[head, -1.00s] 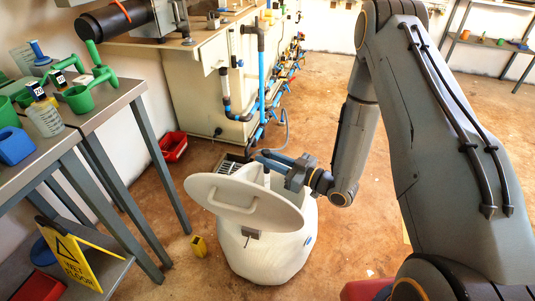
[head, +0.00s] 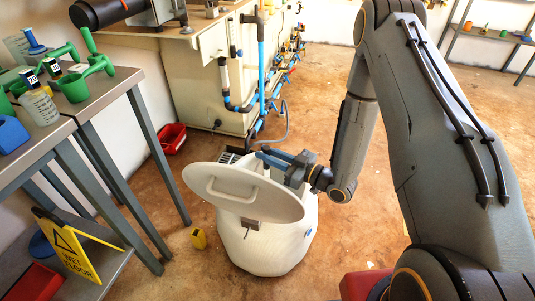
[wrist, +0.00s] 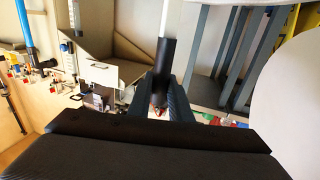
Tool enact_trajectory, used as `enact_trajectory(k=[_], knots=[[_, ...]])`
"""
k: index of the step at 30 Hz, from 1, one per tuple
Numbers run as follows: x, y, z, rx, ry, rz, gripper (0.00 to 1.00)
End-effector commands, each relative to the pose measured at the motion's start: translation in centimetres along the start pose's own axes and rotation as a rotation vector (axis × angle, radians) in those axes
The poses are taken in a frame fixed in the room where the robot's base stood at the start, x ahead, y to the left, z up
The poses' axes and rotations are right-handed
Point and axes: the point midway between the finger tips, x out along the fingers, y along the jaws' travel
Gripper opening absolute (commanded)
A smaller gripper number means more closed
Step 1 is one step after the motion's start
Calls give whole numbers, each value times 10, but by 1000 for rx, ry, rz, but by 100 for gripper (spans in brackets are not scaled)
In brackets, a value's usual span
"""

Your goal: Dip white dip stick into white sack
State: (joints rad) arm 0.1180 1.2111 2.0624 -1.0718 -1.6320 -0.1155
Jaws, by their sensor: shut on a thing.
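The white sack (head: 263,255) is a rounded white container on the brown floor. Its oval lid (head: 238,208) with a handle stands tilted open toward my head camera and hides the mouth. My gripper (head: 272,157) is over the far side of the sack, just behind the lid's upper edge. In the wrist view my gripper (wrist: 162,100) is shut on the dark handle of the white dip stick (wrist: 169,20). The lid also shows at the right of the wrist view (wrist: 295,100). In the head view the stick's lower part is hidden behind the lid.
A grey metal table (head: 100,98) with green vessels and a bottle stands at left. A yellow wet-floor sign (head: 72,255) leans below it. Floor right of the sack is clear.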

Motion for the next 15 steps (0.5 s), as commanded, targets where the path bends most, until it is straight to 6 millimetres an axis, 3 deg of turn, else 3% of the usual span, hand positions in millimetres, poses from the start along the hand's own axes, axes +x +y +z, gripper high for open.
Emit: enact_trajectory(k=[15], knots=[[0, 0, 10, 0, 0, 0, 0]])
